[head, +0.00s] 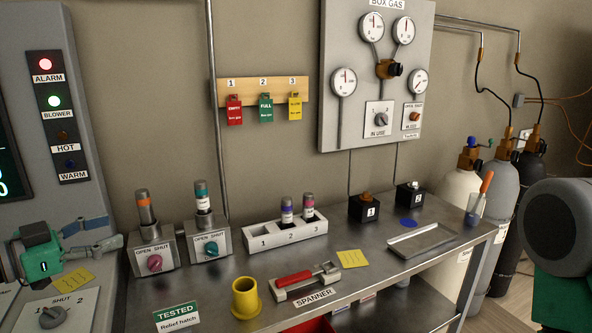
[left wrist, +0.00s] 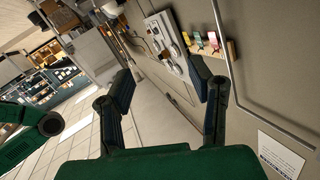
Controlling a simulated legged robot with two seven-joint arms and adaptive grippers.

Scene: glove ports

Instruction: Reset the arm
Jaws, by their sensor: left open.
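My left gripper (head: 108,233) is at the left of the head view, in front of the grey panel and left of the bench. Its two dark fingers are apart and point right, with nothing between them. In the left wrist view the open gripper (left wrist: 162,82) also shows empty, with the wall and gas board beyond the fingers. A green and dark grey part of my own arm shows at the right edge of the head view. My right gripper is not in view.
The bench (head: 226,284) holds a yellow cup (head: 245,299), a red-handled spanner (head: 305,281), a numbered rack (head: 286,233) and a metal tray (head: 422,240). Two valve boxes stand at its left. A switch panel (head: 78,298) is below the left gripper. Gas cylinders (head: 504,190) stand right.

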